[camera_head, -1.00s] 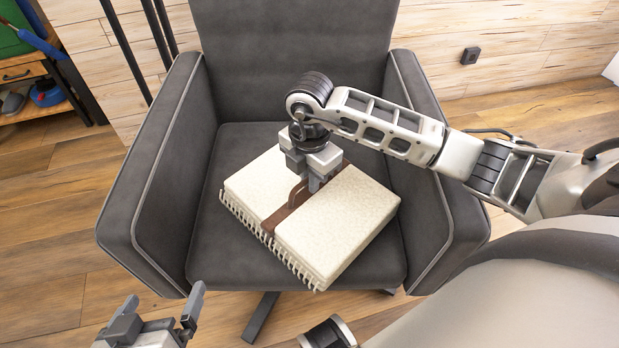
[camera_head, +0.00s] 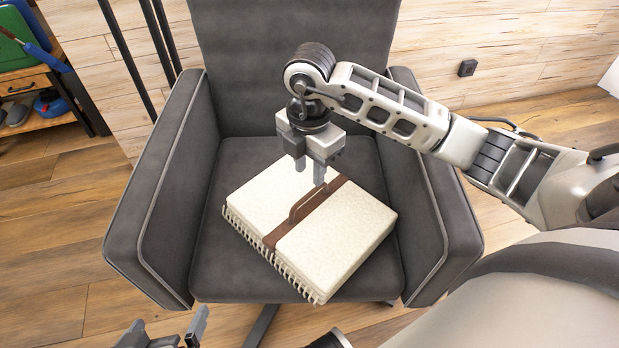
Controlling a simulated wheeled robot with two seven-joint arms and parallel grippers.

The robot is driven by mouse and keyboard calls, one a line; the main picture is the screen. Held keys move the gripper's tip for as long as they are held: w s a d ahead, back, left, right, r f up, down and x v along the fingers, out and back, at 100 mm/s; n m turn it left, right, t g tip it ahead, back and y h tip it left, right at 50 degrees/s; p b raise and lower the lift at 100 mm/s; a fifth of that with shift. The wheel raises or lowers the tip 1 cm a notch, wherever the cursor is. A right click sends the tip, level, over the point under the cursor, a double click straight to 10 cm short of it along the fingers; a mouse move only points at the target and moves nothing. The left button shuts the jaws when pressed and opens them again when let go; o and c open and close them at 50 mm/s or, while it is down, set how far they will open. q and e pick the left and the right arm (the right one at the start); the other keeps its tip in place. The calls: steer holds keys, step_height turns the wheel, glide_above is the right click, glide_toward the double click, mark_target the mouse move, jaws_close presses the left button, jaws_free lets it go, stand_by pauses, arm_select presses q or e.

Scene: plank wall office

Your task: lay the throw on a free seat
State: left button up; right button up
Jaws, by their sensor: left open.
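The folded cream throw (camera_head: 338,240) with a fringe and a brown strap with a handle (camera_head: 308,208) lies flat on the seat of the grey armchair (camera_head: 222,270), turned at an angle. My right gripper (camera_head: 309,172) is above the throw's far part, clear of the strap handle, with its fingers apart and nothing between them. My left gripper (camera_head: 170,335) is open and empty at the bottom edge, in front of the chair, partly cut off by the frame.
The chair's armrests (camera_head: 160,190) rise on both sides of the seat, and its backrest (camera_head: 290,60) stands behind. A wooden shelf (camera_head: 45,95) with several items is at the far left. Wood floor (camera_head: 50,220) is clear on the left.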

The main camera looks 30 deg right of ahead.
step_height(320, 180, up, 4)
steer(key=shift+f, duration=0.2)
stand_by(0.4)
